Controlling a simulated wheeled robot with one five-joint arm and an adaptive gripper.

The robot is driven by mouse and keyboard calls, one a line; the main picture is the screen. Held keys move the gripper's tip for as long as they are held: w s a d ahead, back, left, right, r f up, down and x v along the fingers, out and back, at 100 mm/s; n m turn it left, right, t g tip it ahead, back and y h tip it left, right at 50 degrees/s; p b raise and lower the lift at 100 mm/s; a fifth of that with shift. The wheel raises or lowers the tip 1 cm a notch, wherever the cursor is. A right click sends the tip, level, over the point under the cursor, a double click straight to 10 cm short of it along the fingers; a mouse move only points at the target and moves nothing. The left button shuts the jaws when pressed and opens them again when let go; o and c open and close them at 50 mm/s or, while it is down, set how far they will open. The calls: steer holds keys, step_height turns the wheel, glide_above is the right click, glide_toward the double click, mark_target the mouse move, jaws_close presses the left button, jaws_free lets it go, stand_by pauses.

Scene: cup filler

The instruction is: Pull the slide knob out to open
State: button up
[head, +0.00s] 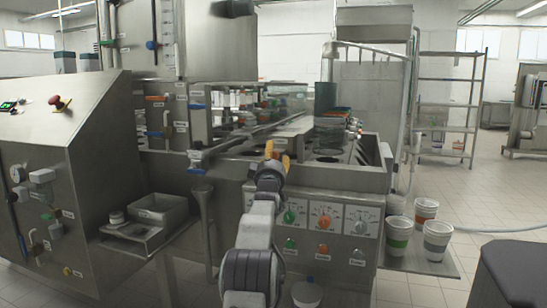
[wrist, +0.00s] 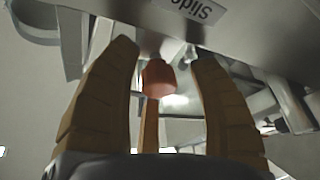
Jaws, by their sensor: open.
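The slide knob (wrist: 158,78) is a small red-orange knob in the wrist view, under a metal panel with an upside-down "Slide" label (wrist: 199,9). My gripper (wrist: 163,55) is open, with one tan finger on each side of the knob and visible gaps to it. Another tan finger part shows below the knob, and I cannot tell whether it touches. In the head view my gripper (head: 272,154) is at the front of the steel filling machine (head: 333,177). I cannot make out the knob there.
A panel with several coloured dials (head: 324,218) is just right of my arm. Cups (head: 437,240) stand on a side shelf at the right. A blue-handled lever (head: 196,155) sticks out left of my gripper. A sloped control cabinet (head: 60,150) stands at the left.

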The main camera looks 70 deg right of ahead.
steer(key=shift+c, duration=0.2)
jaws_close()
